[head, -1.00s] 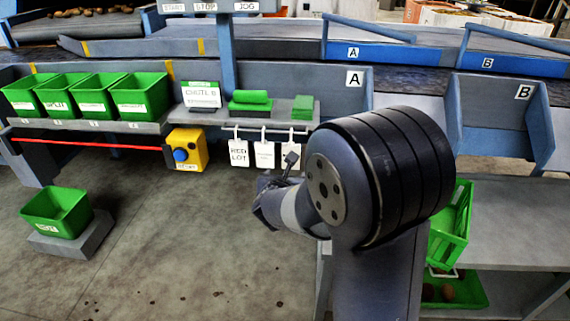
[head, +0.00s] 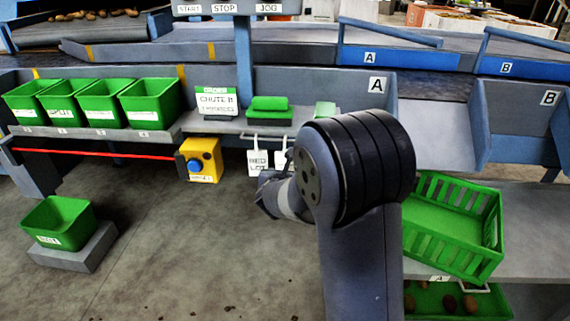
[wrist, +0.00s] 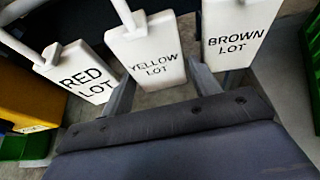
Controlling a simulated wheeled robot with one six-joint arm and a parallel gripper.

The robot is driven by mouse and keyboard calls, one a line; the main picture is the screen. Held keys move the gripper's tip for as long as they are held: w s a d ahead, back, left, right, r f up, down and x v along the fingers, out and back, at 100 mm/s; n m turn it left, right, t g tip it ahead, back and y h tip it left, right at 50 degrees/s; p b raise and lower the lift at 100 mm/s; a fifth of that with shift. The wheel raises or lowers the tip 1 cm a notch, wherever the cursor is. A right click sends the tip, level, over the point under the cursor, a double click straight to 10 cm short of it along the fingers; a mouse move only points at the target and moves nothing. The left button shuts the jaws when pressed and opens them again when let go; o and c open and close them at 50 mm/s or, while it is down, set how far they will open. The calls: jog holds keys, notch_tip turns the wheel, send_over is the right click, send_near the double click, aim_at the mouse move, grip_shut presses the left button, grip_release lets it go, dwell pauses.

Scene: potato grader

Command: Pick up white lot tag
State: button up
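Three white lot tags hang side by side on white hooks in the wrist view: RED LOT (wrist: 82,75) at left, YELLOW LOT (wrist: 148,52) in the middle, BROWN LOT (wrist: 236,34) at right. My gripper (wrist: 161,72) is open, its two grey fingers reaching toward the YELLOW LOT tag, one towards each side of its lower part. Whether they touch it is unclear. In the head view the RED LOT tag (head: 257,161) and part of the middle tag (head: 281,160) show below the shelf. My arm hides the third tag and the fingertips there.
A yellow box with a blue button (head: 201,160) is left of the tags. Green bins (head: 150,105) and an order sign (head: 216,101) stand on the shelf above. A green crate (head: 450,225) sits on the right table.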

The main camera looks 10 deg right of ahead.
jog(key=c, duration=0.7)
jog(key=shift+o, duration=0.2)
jog(key=shift+r, duration=0.15)
